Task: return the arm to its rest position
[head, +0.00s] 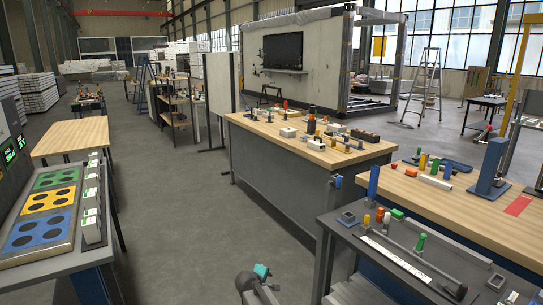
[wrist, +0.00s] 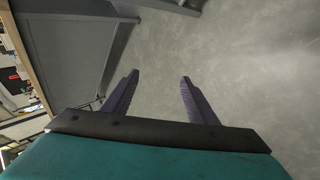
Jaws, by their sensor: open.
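In the wrist view my gripper (wrist: 157,82) is open, with its two dark fingers apart and nothing between them. Grey concrete floor shows beyond and between the fingers. In the head view part of my arm with a teal piece (head: 262,271) shows low at the bottom centre, over the floor and left of the near right bench. The fingertips cannot be made out in the head view.
A wood-topped bench (head: 305,152) with small parts stands ahead. A dark bench (head: 340,228) with coloured pegs is at right. A table with a coloured tray (head: 15,262) is at left. The floor aisle (head: 190,215) between is clear.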

